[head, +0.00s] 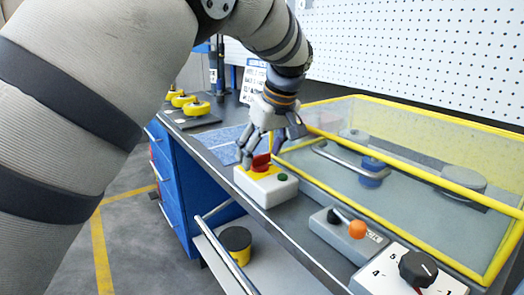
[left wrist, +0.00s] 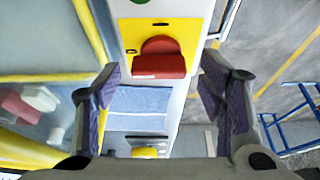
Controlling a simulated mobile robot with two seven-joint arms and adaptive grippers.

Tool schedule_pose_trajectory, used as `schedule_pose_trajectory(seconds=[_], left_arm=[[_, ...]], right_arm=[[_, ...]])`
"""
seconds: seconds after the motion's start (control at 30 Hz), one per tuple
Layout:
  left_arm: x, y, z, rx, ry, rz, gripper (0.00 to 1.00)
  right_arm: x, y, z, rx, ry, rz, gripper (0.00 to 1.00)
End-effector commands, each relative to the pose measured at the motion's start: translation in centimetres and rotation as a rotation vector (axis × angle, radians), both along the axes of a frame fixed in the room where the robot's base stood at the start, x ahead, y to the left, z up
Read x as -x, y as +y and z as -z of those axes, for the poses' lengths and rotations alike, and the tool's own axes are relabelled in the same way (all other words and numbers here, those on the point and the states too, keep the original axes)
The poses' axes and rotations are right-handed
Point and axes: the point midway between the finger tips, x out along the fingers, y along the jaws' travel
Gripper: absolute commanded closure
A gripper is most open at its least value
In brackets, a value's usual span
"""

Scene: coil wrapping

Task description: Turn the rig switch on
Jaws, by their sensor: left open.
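The rig switch is a white box (head: 270,193) with a red rotary handle (head: 261,162) on a yellow plate and a green button (head: 282,177). It stands on the bench near the front edge. My left gripper (head: 261,150) is open, pointing down at the red handle. In the left wrist view the red handle (left wrist: 159,58) sits on its yellow plate (left wrist: 190,28), between and beyond the open fingers (left wrist: 160,95). I cannot tell whether the fingers touch the handle. My right gripper is not in view.
A yellow-framed clear guard (head: 440,165) covers a rig on the right. A lever box with an orange knob (head: 357,229) and a dial box (head: 418,268) stand nearer. Yellow round pieces (head: 197,107) lie at the back left. A blue mat (head: 217,137) lies behind the switch.

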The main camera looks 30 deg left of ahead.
Motion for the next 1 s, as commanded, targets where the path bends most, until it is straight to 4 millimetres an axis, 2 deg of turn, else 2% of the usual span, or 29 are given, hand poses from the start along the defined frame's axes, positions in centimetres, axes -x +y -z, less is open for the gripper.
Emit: schedule_pose_trajectory(seconds=[0.2, 0.4, 0.43, 0.73, 1.0], left_arm=[[0.0, 0.0, 0.0, 0.000, 0.000, 0.000, 0.37], [0.0, 0.0, 0.0, 0.000, 0.000, 0.000, 0.82], [0.0, 0.0, 0.0, 0.000, 0.000, 0.000, 0.85], [0.1, 0.0, -0.2, 0.000, -0.003, 0.027, 0.85], [0.2, 0.1, -0.6, 0.000, -0.009, 0.184, 0.85]], right_arm=[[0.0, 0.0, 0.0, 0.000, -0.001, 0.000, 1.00], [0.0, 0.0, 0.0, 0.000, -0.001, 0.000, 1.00], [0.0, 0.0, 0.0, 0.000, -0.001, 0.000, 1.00], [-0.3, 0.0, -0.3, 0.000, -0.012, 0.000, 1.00], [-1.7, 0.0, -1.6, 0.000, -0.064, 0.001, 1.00]])
